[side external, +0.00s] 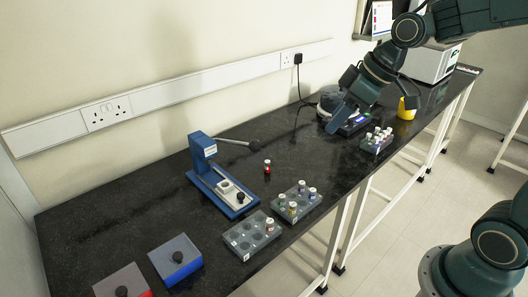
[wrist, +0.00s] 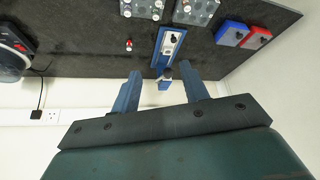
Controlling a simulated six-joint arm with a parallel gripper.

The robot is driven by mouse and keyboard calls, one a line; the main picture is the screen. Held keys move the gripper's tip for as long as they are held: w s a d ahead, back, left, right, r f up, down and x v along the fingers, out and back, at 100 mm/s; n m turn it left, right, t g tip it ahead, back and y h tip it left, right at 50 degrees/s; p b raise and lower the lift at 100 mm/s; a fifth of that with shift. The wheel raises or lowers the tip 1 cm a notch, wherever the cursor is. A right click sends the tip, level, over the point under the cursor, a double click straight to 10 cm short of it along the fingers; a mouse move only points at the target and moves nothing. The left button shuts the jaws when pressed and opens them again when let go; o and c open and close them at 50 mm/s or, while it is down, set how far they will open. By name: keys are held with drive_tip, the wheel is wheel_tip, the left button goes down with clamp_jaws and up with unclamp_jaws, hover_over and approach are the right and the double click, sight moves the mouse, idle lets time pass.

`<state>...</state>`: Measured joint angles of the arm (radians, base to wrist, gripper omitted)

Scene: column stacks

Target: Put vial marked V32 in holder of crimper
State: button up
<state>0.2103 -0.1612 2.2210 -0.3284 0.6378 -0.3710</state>
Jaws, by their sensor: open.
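A blue crimper (side external: 200,147) with a dark lever stands on the black bench. Its pale holder (side external: 226,187) sits on the blue base and looks empty. The crimper (wrist: 157,50) also shows in the wrist view. A vial with red contents (side external: 267,167) stands alone right of the crimper; it also shows in the wrist view (wrist: 129,45). Other capped vials (side external: 292,207) stand in racks. No label is legible, so I cannot tell which vial is V32. My gripper (wrist: 160,76) is open and empty, above the bench's far right part, well away from the crimper and lone vial.
Clear racks stand along the front edge: one mostly empty (side external: 240,247), one with several vials (side external: 310,204), one farther right (side external: 370,147). Blue (side external: 178,262) and red-edged (side external: 128,280) boxes lie at left. A round device (side external: 329,101) and yellow container (side external: 405,111) are near my gripper.

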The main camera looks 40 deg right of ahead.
drive_tip(key=w+d+f+n+y, duration=0.35)
drive_tip(key=w+f, duration=0.45)
drive_tip(key=w, duration=0.4)
drive_tip(key=t+y, duration=0.2)
approach(268, 161)
drive_tip(key=s, duration=0.2)
drive_tip(key=shift+w+d+r+n, duration=0.25)
drive_tip(key=shift+r+n, duration=0.1)
drive_tip(key=shift+r, duration=0.1)
drive_tip(key=x, duration=0.8)
drive_tip(key=shift+w, duration=0.2)
drive_tip(key=shift+a+f, duration=0.1)
drive_tip(key=shift+x, duration=2.65)
drive_tip(key=shift+w, duration=0.2)
